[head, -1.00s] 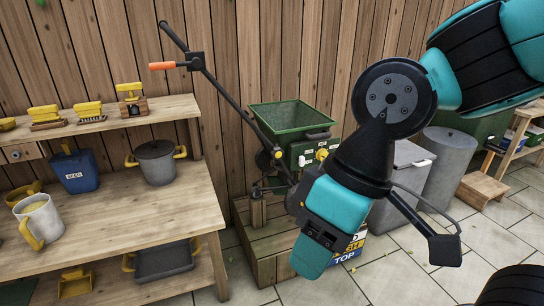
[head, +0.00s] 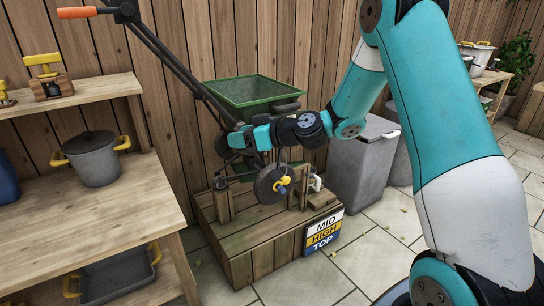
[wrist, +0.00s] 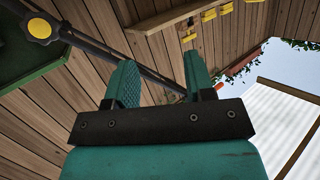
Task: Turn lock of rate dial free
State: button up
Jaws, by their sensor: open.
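The green spreader hopper (head: 252,92) stands on a wooden platform. I cannot tell for sure which part is the dial's lock. My gripper (head: 232,138) is open and empty, in front of the spreader just under the hopper, pointing left, above the disc and apart from it. In the wrist view, my open fingers (wrist: 158,68) have the dark handle bar behind them, and a yellow star knob (wrist: 40,28) shows at upper left. My arm hides part of the spreader's front.
The handle bar (head: 165,52) with an orange grip (head: 76,12) slants up left. A workbench (head: 100,218) with a pot stands left. A grey bin (head: 362,165) stands right. The floor in front is clear.

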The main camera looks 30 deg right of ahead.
jog(key=w+d+f+m+t+h+b, duration=0.2)
jog(key=d+f+m+t+h, duration=0.15)
jog(key=d+f, duration=0.55)
jog(key=w+d+f+m+t+h+b, duration=0.25)
jog(key=d+f+h, duration=0.3)
jog(key=d, duration=0.65)
jog(key=w+p, duration=0.2)
jog(key=w, duration=1.3)
jog(key=shift+w+a+f+p, duration=0.2)
jog(key=shift+w+p, duration=0.1)
jog(key=shift+w, duration=0.1)
grip_shut()
